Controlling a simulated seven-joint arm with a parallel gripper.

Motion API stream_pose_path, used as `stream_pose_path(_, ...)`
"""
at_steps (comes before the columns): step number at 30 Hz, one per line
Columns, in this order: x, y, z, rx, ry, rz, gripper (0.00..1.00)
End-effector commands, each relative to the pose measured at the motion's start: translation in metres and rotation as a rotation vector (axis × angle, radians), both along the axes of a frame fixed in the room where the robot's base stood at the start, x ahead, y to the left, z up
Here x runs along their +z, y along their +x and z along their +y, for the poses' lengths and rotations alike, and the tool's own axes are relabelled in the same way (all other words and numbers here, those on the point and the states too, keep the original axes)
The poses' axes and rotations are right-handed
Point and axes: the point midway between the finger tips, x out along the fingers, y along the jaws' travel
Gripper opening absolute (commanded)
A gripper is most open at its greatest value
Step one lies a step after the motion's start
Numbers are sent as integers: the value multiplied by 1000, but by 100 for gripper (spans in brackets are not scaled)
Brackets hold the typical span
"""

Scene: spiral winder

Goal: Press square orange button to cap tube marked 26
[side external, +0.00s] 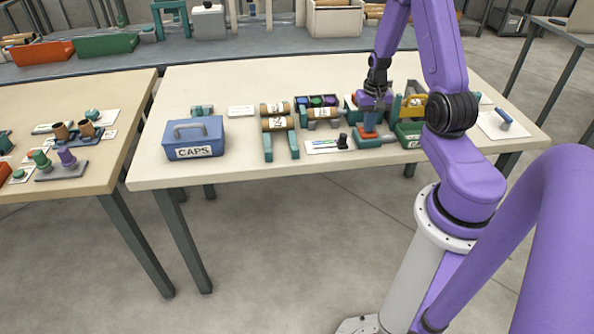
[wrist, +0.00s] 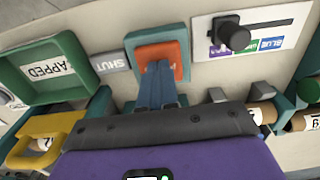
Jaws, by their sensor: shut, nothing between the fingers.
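The square orange button (side external: 368,136) sits on a teal housing near the table's front edge, right of centre. It also shows in the wrist view (wrist: 174,50), beside a tag reading SHUT. My gripper (side external: 370,125) is shut and empty, pointing down over the button. In the wrist view its closed fingertips (wrist: 158,66) overlap the button's face; I cannot tell whether they touch or press it. Cardboard tubes (side external: 275,124) lie on teal stands to the left. Another tube (wrist: 43,143) shows in a yellow holder (wrist: 35,128). I cannot read a 26 on any tube.
A black selector knob (wrist: 232,34) stands on a panel with purple, green and blue labels. A green CAPPED tray (wrist: 50,68) lies on the button's other side. A blue CAPS box (side external: 195,138) stands at the table's left. The front-left tabletop is clear.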

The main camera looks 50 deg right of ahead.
Motion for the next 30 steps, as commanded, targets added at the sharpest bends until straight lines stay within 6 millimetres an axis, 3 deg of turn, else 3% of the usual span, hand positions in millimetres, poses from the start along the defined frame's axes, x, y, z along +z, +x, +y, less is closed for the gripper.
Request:
stream_pose_path(8,6,1,0,0,-2,-2,0)
stream_pose_path(30,57,1,0,1,-3,-3,0)
